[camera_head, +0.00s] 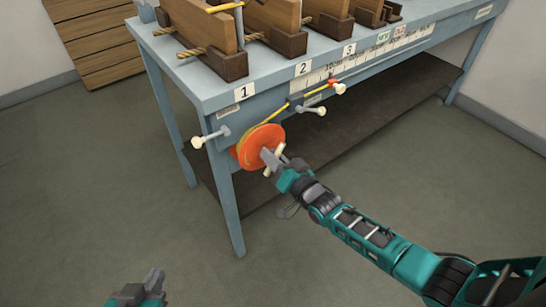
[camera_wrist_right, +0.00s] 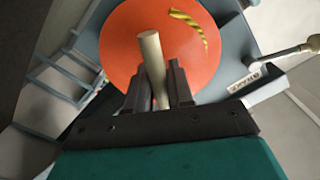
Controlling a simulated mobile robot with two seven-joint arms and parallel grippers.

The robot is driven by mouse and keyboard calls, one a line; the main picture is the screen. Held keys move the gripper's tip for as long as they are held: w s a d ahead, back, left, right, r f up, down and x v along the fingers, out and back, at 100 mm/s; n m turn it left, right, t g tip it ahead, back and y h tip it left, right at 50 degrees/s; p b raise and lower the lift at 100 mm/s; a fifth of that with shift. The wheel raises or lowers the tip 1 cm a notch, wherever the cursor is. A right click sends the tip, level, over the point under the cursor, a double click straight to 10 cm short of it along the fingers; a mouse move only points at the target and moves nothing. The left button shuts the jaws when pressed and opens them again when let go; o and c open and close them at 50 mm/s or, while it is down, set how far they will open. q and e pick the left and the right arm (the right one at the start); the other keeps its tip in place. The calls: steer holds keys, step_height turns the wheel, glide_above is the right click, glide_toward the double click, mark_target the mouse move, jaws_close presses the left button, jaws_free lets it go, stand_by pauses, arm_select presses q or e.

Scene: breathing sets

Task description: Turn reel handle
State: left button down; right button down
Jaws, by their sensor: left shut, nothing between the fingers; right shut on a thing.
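The orange reel (camera_head: 259,144) is mounted on the front of the blue-grey workbench, near its left front leg. A yellow cord runs from it up to the right along the bench front. In the right wrist view the reel (camera_wrist_right: 192,72) fills the upper middle, with its pale handle (camera_wrist_right: 152,62) sticking out toward me. My right gripper (camera_wrist_right: 158,85) is shut on that handle, with a finger on each side. In the head view my right gripper (camera_head: 272,160) is at the reel's right side. My left gripper (camera_head: 152,278) is shut and empty, low in the head view, away from the bench.
The workbench (camera_head: 220,96) carries several wooden blocks (camera_head: 205,32) behind number labels. White-knobbed levers (camera_head: 197,142) stick out from its front on both sides of the reel. A wooden drawer unit (camera_head: 100,45) stands at the back left. The floor before the bench is clear.

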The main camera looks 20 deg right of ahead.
stand_by(0.3)
steer(key=c, duration=1)
jaws_free()
steer(key=shift+s, duration=0.1)
steer(key=p+v, duration=0.2)
steer(key=v, duration=1)
steer(key=shift+s+d, duration=0.15)
steer(key=shift+s, duration=0.2)
